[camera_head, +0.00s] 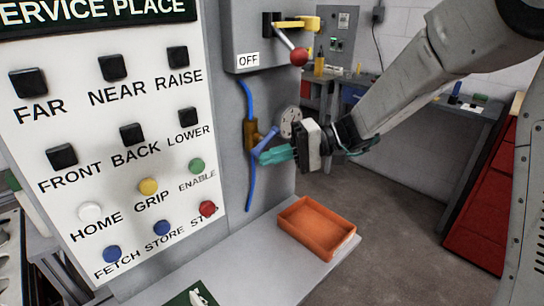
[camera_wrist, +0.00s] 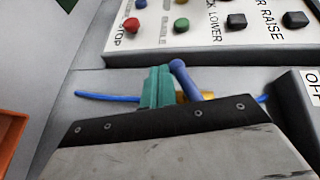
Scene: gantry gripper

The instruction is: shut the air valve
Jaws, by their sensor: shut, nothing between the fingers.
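The air valve has a brass body (camera_head: 250,134) on the grey panel, with a blue hose (camera_head: 250,185) running up and down from it. Its blue lever handle (camera_head: 266,139) sticks out at a slant across the hose line. My gripper (camera_head: 272,156), with teal fingers, is shut and empty just below the handle. In the wrist view the teal fingers (camera_wrist: 157,87) stand beside the blue handle (camera_wrist: 184,80), on its left. I cannot tell whether they touch. The brass body (camera_wrist: 208,95) is partly hidden behind the handle there.
A button board (camera_head: 120,130) stands at left. Above the valve is a switch box with a red-knobbed lever (camera_head: 298,56) and an OFF label. A round grey disc (camera_head: 291,121) is behind my gripper. An orange tray (camera_head: 317,229) sits on the ledge below.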

